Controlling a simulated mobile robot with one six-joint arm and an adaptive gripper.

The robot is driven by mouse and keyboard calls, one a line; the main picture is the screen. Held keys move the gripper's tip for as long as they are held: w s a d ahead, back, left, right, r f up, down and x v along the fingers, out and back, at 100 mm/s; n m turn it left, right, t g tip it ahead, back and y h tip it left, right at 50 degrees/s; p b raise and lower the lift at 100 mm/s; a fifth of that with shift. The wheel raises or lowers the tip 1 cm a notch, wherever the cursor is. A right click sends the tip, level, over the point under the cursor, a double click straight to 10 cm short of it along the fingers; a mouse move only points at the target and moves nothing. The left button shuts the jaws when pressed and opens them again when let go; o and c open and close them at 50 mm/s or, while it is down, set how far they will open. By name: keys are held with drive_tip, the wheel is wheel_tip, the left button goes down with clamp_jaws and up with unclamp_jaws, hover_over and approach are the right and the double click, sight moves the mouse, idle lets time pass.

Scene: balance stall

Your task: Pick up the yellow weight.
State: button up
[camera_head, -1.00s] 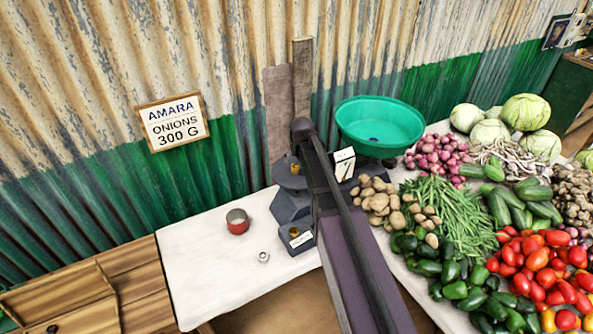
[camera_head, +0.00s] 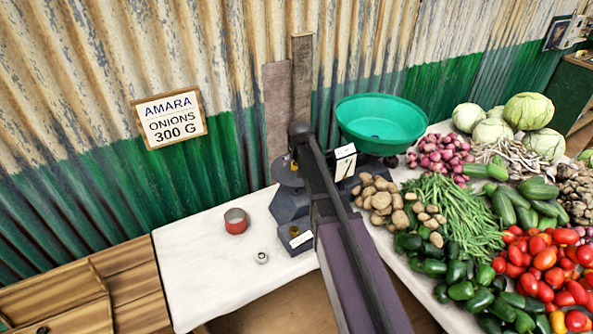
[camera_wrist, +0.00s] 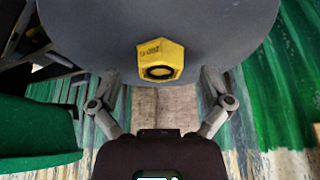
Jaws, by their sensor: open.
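The yellow weight (camera_wrist: 161,60), a small block with a dark round recess and printed marks, rests on a round grey plate (camera_wrist: 225,25) in the wrist view. My gripper (camera_wrist: 160,82) is open and empty, with one finger on each side, apart from the weight. In the head view a bit of yellow, apparently the weight (camera_head: 294,166), shows on the scale's grey plate (camera_head: 283,178) beside my dark arm. My arm hides part of the scale there, and my fingers cannot be made out.
A green pan (camera_head: 380,118) sits on the scale's right side. A red tin (camera_head: 236,222) and a small metal piece (camera_head: 262,257) stand on the white tabletop (camera_head: 195,260), mostly clear at left. Potatoes (camera_head: 378,197) and other vegetables crowd the right. A corrugated wall (camera_head: 80,170) stands behind.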

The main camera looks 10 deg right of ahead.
drive_tip(key=shift+w+f, duration=0.1)
drive_tip(key=shift+f, duration=0.2)
idle(0.4)
clamp_jaws()
